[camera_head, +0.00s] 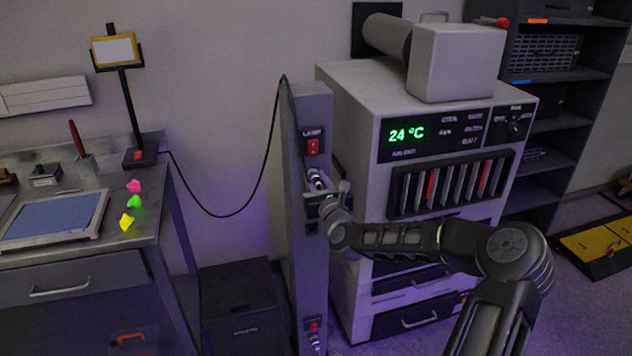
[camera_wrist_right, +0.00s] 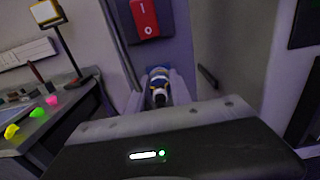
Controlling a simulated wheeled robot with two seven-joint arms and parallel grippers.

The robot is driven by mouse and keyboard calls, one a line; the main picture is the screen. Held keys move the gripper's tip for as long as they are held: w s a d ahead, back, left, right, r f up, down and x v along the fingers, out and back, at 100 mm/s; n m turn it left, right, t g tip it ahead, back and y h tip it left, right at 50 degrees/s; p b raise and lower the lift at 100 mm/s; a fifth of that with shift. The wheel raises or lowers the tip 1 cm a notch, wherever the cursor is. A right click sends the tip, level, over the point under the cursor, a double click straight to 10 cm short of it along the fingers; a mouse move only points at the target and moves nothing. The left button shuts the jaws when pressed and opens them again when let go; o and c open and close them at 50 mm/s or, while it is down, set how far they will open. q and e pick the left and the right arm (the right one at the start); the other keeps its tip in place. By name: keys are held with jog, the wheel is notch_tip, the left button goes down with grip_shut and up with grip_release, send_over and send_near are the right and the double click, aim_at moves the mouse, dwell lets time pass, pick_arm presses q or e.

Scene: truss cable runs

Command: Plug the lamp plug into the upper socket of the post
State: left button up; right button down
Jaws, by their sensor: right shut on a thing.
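The grey post (camera_head: 291,250) stands upright in the middle of the head view, with an upper red switch (camera_head: 313,147), also large in the wrist view (camera_wrist_right: 145,18). My right gripper (camera_head: 322,186) is shut on the lamp plug (camera_head: 316,178) at the post's face, just below that switch. In the wrist view the plug (camera_wrist_right: 159,82) shows white, dark and brass-coloured parts between the fingers. The upper socket is hidden behind plug and gripper; I cannot tell whether the plug is in it. The lamp (camera_head: 113,50) stands on the left bench. My left gripper is not in view.
The black cable (camera_head: 233,214) hangs from the lamp and loops up over the post's top. A lower red switch (camera_head: 313,325) has a connector below it. A grey cabinet (camera_head: 350,110) stands close right of the post; a dark bin (camera_head: 240,305) stands left.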

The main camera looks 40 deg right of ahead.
jog(key=shift+d+r+m, duration=0.15)
jog(key=shift+m, duration=0.95)
jog(key=shift+w, duration=0.1)
jog(key=c, duration=1.5)
grip_release()
jog(key=shift+c, duration=0.2)
jog(key=o, duration=0.5)
jog(key=shift+w+f, duration=0.1)
jog(key=shift+f, duration=0.1)
jog(key=shift+c, duration=0.2)
jog(key=shift+p+v, duration=0.4)
jog(key=shift+v, duration=2.2)
